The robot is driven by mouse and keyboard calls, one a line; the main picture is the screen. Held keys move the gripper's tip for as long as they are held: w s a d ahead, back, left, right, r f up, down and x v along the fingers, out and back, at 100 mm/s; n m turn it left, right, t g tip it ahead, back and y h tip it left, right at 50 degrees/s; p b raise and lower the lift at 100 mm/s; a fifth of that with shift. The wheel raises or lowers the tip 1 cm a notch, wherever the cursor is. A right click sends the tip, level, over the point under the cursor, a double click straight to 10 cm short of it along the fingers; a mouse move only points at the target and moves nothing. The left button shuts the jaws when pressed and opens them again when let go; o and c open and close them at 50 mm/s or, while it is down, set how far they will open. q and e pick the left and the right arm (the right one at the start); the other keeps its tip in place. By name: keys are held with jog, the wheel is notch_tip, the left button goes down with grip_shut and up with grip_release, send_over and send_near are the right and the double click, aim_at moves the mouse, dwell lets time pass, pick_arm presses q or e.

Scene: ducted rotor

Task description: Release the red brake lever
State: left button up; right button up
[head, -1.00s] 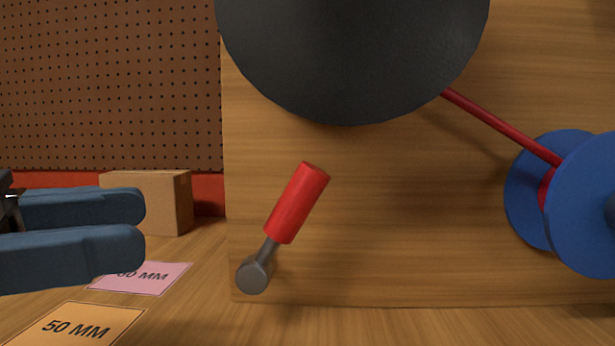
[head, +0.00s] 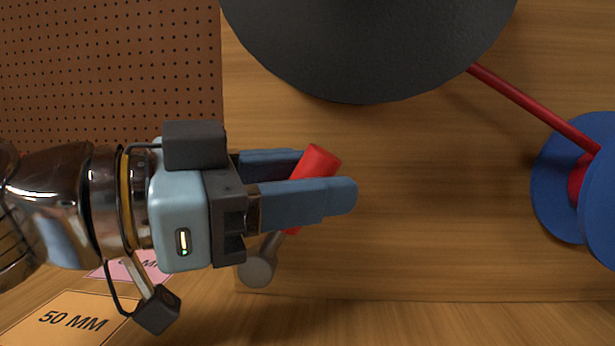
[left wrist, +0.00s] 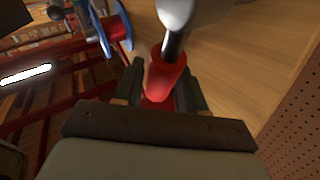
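The red brake lever is a red cylindrical grip (head: 322,160) on a short grey stem with a round grey pivot (head: 257,272), low on the wooden panel. It leans up and to the right. My left gripper (head: 325,182) reaches in from the left, its blue-grey fingers on either side of the grip. The near finger hides the middle of the grip. In the left wrist view the red grip (left wrist: 166,78) stands between the two fingers; they look open around it, and contact is unclear. My right gripper is not in view.
A large black disc (head: 370,50) is above the lever. A red rod (head: 530,105) runs to blue discs (head: 560,190) at the right. An orange 50 MM card (head: 65,318) and a pink card (head: 112,270) lie at lower left. A brown pegboard (head: 110,70) stands behind.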

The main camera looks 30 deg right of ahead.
pick_arm(q)
jog(key=shift+d, duration=0.15)
grip_shut()
dwell(0.4)
jog(key=shift+s+d+f+m+y+p, duration=0.15)
jog(key=shift+d+m+y+p, duration=0.2)
jog(key=shift+y+p, duration=0.4)
jog(key=shift+s+d+f+m+t+y+p, duration=0.3)
jog(key=shift+f+y+p, duration=0.25)
jog(key=shift+y+p, duration=0.25)
jog(key=shift+s+d+f+m+t+y+p, duration=0.15)
jog(key=shift+d+f+m+y+p, duration=0.3)
jog(key=shift+f+y+p, duration=0.25)
jog(key=shift+s+d+f+m+t+y+p, duration=0.15)
jog(key=shift+s+d+f+m+y+p, duration=0.2)
jog(key=shift+y+p, duration=0.45)
jog(key=shift+w+f, duration=0.1)
jog(key=shift+f, duration=0.05)
